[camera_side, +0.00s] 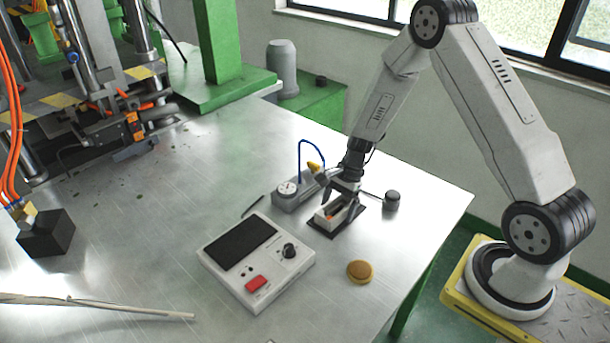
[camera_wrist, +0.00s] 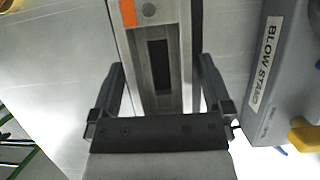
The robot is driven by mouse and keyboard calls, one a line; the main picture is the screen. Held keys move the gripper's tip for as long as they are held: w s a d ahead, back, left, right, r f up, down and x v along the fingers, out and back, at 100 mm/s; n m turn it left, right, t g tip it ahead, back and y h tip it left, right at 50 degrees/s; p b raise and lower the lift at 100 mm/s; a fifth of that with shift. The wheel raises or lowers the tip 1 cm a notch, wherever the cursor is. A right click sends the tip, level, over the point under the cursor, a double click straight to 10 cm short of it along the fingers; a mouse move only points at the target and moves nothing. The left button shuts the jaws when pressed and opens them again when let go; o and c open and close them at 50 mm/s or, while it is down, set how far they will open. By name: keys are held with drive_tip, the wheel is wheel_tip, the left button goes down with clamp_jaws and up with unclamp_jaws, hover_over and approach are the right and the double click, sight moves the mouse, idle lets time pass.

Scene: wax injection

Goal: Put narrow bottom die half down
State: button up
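The narrow bottom die half (camera_side: 331,213) is a small pale metal block with an orange patch. In the side view it is at a dark plate (camera_side: 357,211) on the table; a small gap beneath it cannot be ruled out. In the wrist view the die half (camera_wrist: 175,60) shows a long dark slot, with orange at its upper end. My gripper (camera_side: 345,198) points down over it. In the wrist view my gripper's fingers (camera_wrist: 160,62) lie along both sides of the block and appear closed on it. Its near end is partly hidden by my gripper.
The blow stand (camera_side: 290,193) with a blue hose is close to the left; it is on the right in the wrist view (camera_wrist: 285,65). A control box (camera_side: 255,262), a round tan disc (camera_side: 360,271) and a dark-capped cylinder (camera_side: 392,201) are nearby.

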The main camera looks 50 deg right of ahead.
drive_tip(key=shift+r, duration=0.15)
drive_tip(key=v, duration=1.2)
idle(0.7)
drive_tip(key=s+a+r+n+t+h, duration=0.2)
drive_tip(key=s+a+n, duration=0.9)
drive_tip(key=n, duration=0.7)
drive_tip(key=shift+a+r+t+h, duration=0.3)
drive_tip(key=shift+a+r+h, duration=0.35)
drive_tip(key=shift+h, duration=0.55)
drive_tip(key=shift+w+d+r, duration=0.1)
